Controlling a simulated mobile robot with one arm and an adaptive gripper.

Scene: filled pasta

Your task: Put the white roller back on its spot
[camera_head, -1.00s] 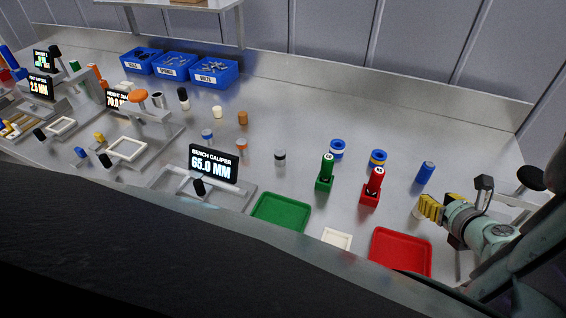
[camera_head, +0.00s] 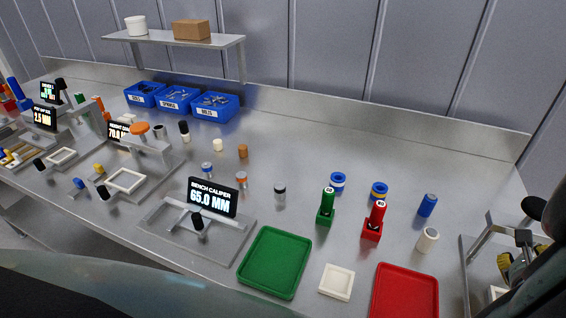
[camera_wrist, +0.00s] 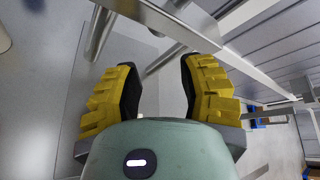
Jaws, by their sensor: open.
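The white roller (camera_head: 427,240) stands upright on the metal bench at the right, behind the red tray (camera_head: 405,290) and in front of a blue roller (camera_head: 428,205). My gripper (camera_head: 508,268) is at the right edge of the head view, apart from the roller and partly hidden by my arm. In the wrist view my gripper (camera_wrist: 160,88) has its yellow fingers spread, with nothing between them. A pale shape cut off at that view's upper left may be the roller; I cannot tell. No marked spot for the roller is clear.
A metal frame (camera_head: 480,235) stands near my gripper. A white square tray (camera_head: 337,282) and a green tray (camera_head: 275,262) lie at the front.

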